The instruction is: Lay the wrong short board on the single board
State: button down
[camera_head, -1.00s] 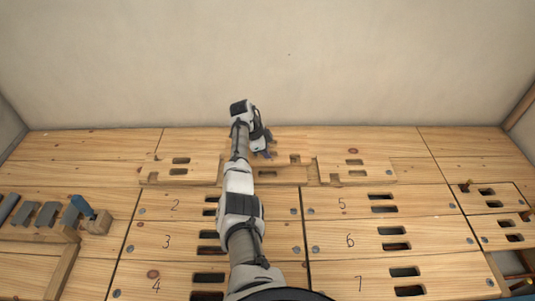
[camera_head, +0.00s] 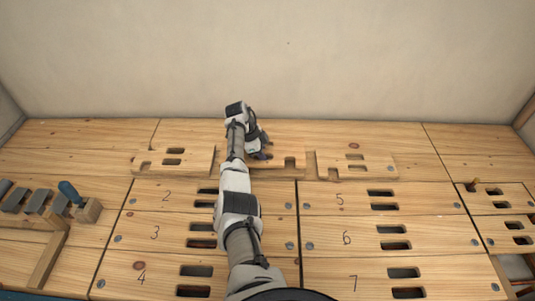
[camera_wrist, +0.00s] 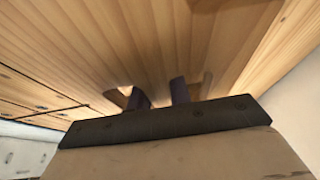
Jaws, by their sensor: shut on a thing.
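My gripper (camera_head: 262,153) is at the back of the worktop, over the middle of a row of pale notched wooden boards. In the wrist view its two dark fingers (camera_wrist: 159,96) are shut on a wooden piece (camera_wrist: 150,45), beside its cut-outs. In the head view, slotted board parts show left of my arm (camera_head: 174,162) and right of it (camera_head: 375,163), with a notched middle part (camera_head: 277,170) between. My arm hides some of this row. I cannot tell whether these parts are joined, or which are the wrong short board and the single board.
Numbered slotted boards, including board 2 (camera_head: 150,190) and board 5 (camera_head: 325,190), cover the worktop in front. A blue-handled tool (camera_head: 70,193) and grey blocks (camera_head: 37,203) are at the left. A small slotted board (camera_head: 485,207) is at the right. A plain wall closes the back.

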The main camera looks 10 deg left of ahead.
jog(key=shift+f, duration=0.1)
dwell(0.6)
jog(key=shift+f+b, duration=0.35)
jog(key=shift+f, duration=0.15)
jog(key=shift+f, duration=0.1)
